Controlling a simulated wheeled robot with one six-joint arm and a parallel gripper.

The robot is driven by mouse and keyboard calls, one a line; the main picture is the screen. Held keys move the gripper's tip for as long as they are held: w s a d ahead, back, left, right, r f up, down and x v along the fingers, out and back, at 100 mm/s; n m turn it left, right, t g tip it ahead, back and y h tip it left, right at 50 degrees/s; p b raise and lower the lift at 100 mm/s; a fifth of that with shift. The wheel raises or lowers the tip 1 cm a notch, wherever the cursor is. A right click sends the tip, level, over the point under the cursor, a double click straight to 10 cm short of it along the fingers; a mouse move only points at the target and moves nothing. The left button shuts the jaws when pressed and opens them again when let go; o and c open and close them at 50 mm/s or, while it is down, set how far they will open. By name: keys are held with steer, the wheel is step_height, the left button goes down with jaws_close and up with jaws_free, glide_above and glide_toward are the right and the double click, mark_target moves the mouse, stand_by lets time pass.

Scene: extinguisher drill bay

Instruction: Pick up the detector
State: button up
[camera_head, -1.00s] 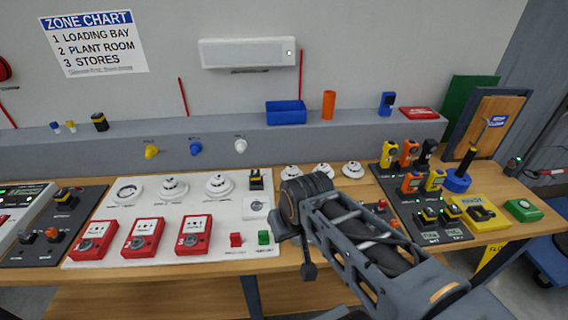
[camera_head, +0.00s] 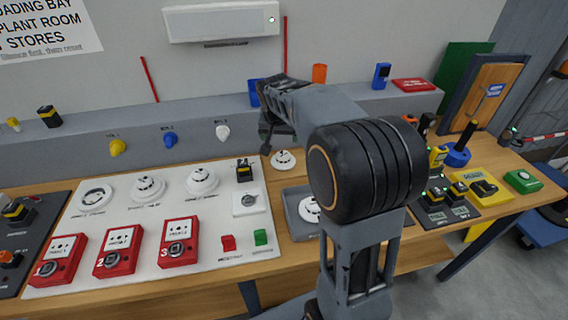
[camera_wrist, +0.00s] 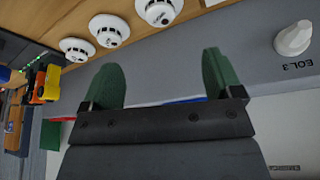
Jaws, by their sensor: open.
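Loose white round detectors stand on the wooden bench. One detector (camera_head: 283,160) shows just right of the white panel. Another white detector (camera_head: 309,209) sits in a grey tray (camera_head: 296,228), partly hidden by my arm. In the wrist view three detectors stand in a row: one at top centre (camera_wrist: 158,10), one left of it (camera_wrist: 109,29) and one further left (camera_wrist: 77,47). My gripper (camera_wrist: 162,77) is open, its two green fingers apart with nothing between them. In the head view my gripper is at the back ledge, mostly hidden behind my arm.
The white panel (camera_head: 140,262) carries more round detectors (camera_head: 148,188) and red call points (camera_head: 119,250). The grey ledge (camera_head: 80,148) runs behind, with a white EOL3 knob (camera_wrist: 293,38). A blue bin (camera_head: 254,92) and an orange cup (camera_head: 319,74) stand on it.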

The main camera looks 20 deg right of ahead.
step_height(320, 180, down, 2)
steer(key=w+d, duration=0.1)
steer(key=w, duration=0.1)
glide_above(283, 154)
steer(key=s+a, duration=0.1)
steer(key=s, duration=0.1)
steer(key=shift+m, duration=0.4)
steer(key=f, duration=0.6)
steer(key=shift+a+f, duration=0.1)
steer(key=shift+a, duration=0.1)
steer(key=shift+p+x, duration=0.85)
steer(key=shift+x, duration=2.25)
steer(key=shift+s, duration=0.1)
steer(key=shift+c, duration=0.4)
steer(key=c, duration=1)
steer(key=shift+o, duration=0.2)
